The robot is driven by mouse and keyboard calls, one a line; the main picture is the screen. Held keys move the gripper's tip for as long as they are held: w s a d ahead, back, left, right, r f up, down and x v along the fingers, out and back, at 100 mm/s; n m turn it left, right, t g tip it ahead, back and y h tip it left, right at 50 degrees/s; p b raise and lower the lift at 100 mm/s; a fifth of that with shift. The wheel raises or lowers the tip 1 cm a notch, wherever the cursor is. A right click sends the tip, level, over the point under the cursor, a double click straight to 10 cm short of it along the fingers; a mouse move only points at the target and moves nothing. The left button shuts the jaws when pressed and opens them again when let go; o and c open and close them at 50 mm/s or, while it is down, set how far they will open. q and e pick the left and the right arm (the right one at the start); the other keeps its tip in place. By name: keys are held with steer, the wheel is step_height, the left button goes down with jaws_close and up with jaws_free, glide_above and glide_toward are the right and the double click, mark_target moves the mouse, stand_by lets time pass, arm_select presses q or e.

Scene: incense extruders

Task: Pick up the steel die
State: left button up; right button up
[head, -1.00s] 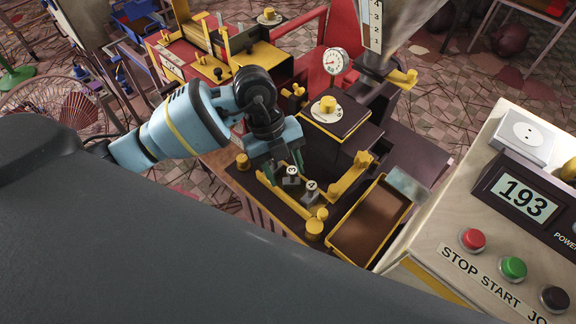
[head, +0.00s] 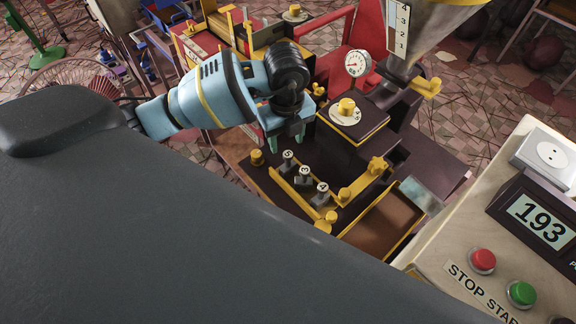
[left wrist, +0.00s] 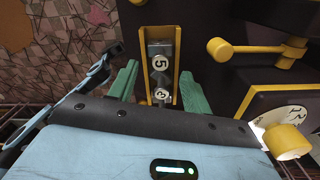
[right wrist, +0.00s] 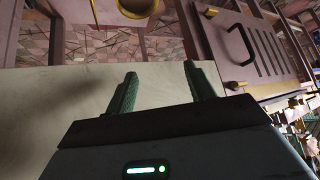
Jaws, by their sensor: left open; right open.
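Several small grey steel dies with round white number tags stand in a yellow-railed rack. In the head view I see a die that seems marked 3 (head: 289,165), one that seems marked 5 (head: 304,178) and die 4 (head: 321,196). My left gripper (head: 285,138) is open and empty, above the far-left end of the row. In the left wrist view its two green fingers (left wrist: 158,88) stand either side of the rack, with die 5 (left wrist: 162,72) and die 3 (left wrist: 161,97) between and ahead. My right gripper (right wrist: 161,76) is open and empty over a pale surface (right wrist: 60,110).
A brown tray with yellow edges (head: 410,236) lies right of the dies. A dark block with a yellow-knobbed dial (head: 350,118), a gauge (head: 357,64) and a hopper (head: 425,35) stand behind. The control panel (head: 470,225) is at the right.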

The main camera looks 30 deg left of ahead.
mark_target(288, 154)
arm_select(q)
step_height(288, 154, down, 4)
steer(key=shift+d+f, duration=0.15)
steer(key=shift+f, duration=0.05)
jaws_close()
stand_by(0.4)
